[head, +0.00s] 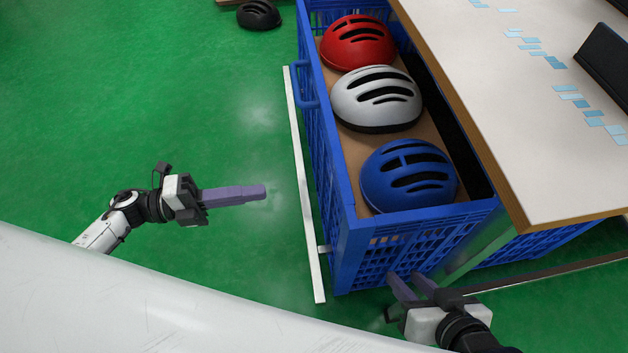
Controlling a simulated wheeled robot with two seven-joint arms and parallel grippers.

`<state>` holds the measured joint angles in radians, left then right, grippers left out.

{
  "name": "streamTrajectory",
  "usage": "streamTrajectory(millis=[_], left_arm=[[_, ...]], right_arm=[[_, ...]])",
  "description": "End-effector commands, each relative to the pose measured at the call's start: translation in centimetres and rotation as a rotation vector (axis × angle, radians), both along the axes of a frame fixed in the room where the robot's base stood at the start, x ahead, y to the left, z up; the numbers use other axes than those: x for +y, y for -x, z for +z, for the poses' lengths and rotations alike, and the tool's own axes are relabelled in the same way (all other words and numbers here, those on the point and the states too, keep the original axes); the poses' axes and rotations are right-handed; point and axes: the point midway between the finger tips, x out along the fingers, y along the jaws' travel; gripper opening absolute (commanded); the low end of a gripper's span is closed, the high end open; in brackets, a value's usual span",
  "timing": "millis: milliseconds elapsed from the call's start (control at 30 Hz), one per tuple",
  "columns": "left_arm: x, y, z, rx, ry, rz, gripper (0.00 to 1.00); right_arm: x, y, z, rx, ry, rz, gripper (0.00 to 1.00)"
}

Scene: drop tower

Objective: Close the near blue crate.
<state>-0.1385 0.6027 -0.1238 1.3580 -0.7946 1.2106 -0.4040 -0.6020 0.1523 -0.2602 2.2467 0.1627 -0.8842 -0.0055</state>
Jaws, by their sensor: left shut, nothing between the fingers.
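A blue plastic crate (348,235) with lattice walls stands out from under the left edge of a table. It holds a red helmet (358,42), a white helmet (377,99) and a blue helmet (409,176) in a row on a brown base. A blue handle (303,88) is on its left wall. My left gripper (265,191) is shut and empty, left of the crate and apart from it. My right gripper (404,276) has its fingers parted at the crate's near end wall; I cannot tell whether they touch it.
The white table (530,180) with a wooden edge overhangs the crate's right side. More blue crate wall (545,243) shows below its front edge. A white rail (305,195) runs along the crate's left side.

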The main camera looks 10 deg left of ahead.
Motion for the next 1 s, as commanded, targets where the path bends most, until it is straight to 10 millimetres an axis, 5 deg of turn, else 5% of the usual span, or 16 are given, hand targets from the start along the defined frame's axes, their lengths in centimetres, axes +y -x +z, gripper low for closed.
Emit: streamTrajectory(millis=[167, 700, 1000], left_arm=[[-1.5, -0.4, 0.0, -0.011, -0.005, -0.021, 0.0], [-11.3, -4.4, -0.1, -0.009, -0.003, -0.018, 0.0], [-12.8, -5.1, 0.0, -0.007, -0.005, -0.016, 0.0]], right_arm=[[0.1, 0.0, 0.0, 0.002, -0.001, 0.006, 0.31], [0.7, -0.1, -0.9, 0.032, 0.007, 0.044, 0.31], [0.9, 0.2, -1.2, 0.051, 0.01, 0.057, 0.31]])
